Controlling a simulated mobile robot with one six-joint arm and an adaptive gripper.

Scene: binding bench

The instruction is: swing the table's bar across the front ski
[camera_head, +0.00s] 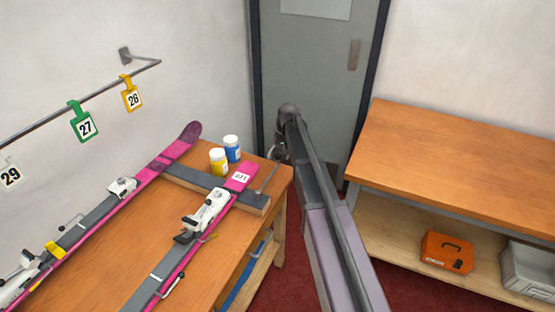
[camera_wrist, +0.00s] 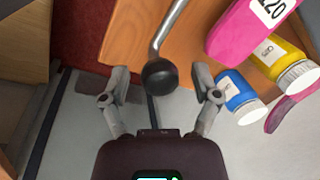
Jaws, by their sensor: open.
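The front ski (camera_head: 160,270) is pink and grey with a white binding (camera_head: 207,210) and a number label. It lies on the wooden table (camera_head: 105,240), its pink end also in the wrist view (camera_wrist: 243,30). The table's bar (camera_head: 267,180) is a thin metal rod rising from the dark block by the ski's end; it points away from the ski toward the table's far right corner. In the wrist view the bar (camera_wrist: 167,28) ends in a black ball knob (camera_wrist: 160,76). My gripper (camera_wrist: 162,84) is open, with the knob between its fingers, apparently not gripped.
A second pink ski (camera_head: 178,150) lies behind. A yellow jar (camera_head: 219,161) and a blue jar (camera_head: 232,148) stand near the front ski's end, right of my fingers in the wrist view. A workbench (camera_head: 460,160) stands right, with an orange case (camera_head: 446,252) on its shelf.

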